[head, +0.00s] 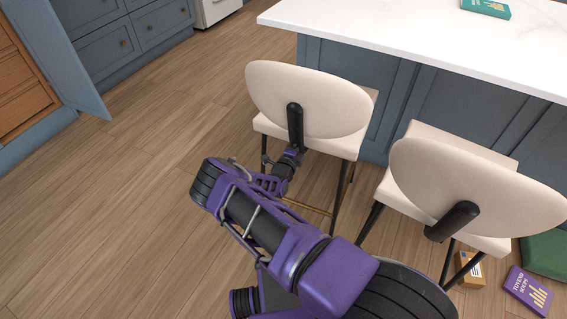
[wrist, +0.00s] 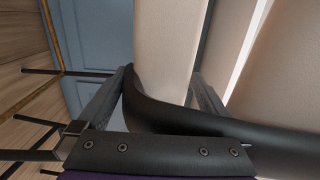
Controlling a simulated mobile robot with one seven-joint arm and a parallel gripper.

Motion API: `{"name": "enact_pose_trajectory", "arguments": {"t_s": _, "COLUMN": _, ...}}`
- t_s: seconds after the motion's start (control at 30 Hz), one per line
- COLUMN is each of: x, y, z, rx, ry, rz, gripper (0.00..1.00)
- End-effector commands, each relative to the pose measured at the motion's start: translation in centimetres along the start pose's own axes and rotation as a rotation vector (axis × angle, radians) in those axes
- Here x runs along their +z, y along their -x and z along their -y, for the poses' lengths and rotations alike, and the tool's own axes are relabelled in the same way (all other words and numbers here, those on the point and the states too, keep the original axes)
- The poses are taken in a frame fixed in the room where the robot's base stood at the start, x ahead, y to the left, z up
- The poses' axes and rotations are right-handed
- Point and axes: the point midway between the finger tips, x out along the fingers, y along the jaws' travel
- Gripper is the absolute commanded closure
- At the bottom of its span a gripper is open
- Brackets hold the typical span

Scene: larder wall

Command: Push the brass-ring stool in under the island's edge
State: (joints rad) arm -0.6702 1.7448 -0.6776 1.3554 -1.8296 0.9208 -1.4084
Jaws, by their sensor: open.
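The stool with a brass foot ring (head: 308,206) is the left of two cream stools. It has an oval backrest (head: 300,95), a black back bracket (head: 295,125) and dark legs. It stands upright at the island, its backrest outside the white island top's edge (head: 400,58). My gripper (head: 285,158) is at the back of this stool, low by the bracket. My arm hides part of the legs.
A second cream stool (head: 480,185) stands close on the right. The wooden floor at left is clear, up to an open blue door (head: 75,65).

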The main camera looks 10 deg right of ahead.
Motion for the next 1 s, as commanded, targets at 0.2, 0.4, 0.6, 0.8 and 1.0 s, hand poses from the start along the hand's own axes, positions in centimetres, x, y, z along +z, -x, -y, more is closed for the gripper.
{"name": "enact_pose_trajectory", "arguments": {"t_s": 0.2, "x": 0.2, "y": 0.4, "z": 0.2, "rx": -0.001, "ry": -0.001, "rz": 0.003, "gripper": 0.0}}
{"name": "enact_pose_trajectory", "arguments": {"t_s": 0.4, "x": 0.2, "y": 3.2, "z": 0.3, "rx": -0.001, "ry": 0.002, "rz": 0.004, "gripper": 0.0}}
{"name": "enact_pose_trajectory", "arguments": {"t_s": 0.6, "x": 0.2, "y": 6.2, "z": 0.3, "rx": -0.001, "ry": 0.0, "rz": 0.005, "gripper": 0.0}}
{"name": "enact_pose_trajectory", "arguments": {"t_s": 0.8, "x": 0.2, "y": 9.2, "z": 0.3, "rx": -0.001, "ry": 0.001, "rz": 0.004, "gripper": 0.0}}
{"name": "enact_pose_trajectory", "arguments": {"t_s": 1.0, "x": 0.2, "y": 11.6, "z": 0.2, "rx": -0.002, "ry": -0.001, "rz": 0.004, "gripper": 0.0}}
